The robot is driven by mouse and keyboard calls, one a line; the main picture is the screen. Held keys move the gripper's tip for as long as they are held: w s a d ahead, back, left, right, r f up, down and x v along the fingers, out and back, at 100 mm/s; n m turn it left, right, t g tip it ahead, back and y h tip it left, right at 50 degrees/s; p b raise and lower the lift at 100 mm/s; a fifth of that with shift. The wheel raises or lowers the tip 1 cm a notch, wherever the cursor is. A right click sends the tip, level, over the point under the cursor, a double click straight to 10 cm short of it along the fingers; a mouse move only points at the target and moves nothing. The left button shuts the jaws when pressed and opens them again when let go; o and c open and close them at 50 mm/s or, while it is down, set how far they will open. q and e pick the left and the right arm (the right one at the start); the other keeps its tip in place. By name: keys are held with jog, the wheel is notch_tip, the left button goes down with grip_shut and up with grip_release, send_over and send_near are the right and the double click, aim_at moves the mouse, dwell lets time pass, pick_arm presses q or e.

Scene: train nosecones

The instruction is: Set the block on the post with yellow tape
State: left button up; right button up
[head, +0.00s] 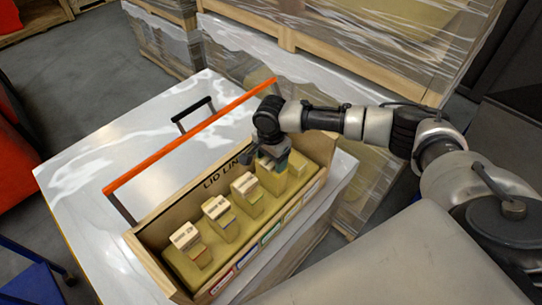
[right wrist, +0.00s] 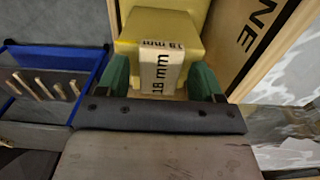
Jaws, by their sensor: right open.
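A pale block (right wrist: 162,72) marked "18 mm" stands between the green fingers of my right gripper (right wrist: 162,80) in the right wrist view. The fingers are open, one on each side of it. A larger yellow body (right wrist: 165,22) is behind the block. In the head view my right gripper (head: 270,158) is low over the right end of the wooden box and partly hides the yellow post (head: 272,181) there. Several other posts with pale labelled blocks (head: 217,208) stand in a row to its left. My left gripper is not in view.
Wrapped pallets (head: 345,65) stand behind. A blue-edged tray (right wrist: 80,50) shows in the wrist view.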

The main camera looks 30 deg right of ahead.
notch_tip(320, 180, up, 12)
jog(key=b, duration=0.3)
jog(key=shift+r, duration=0.15)
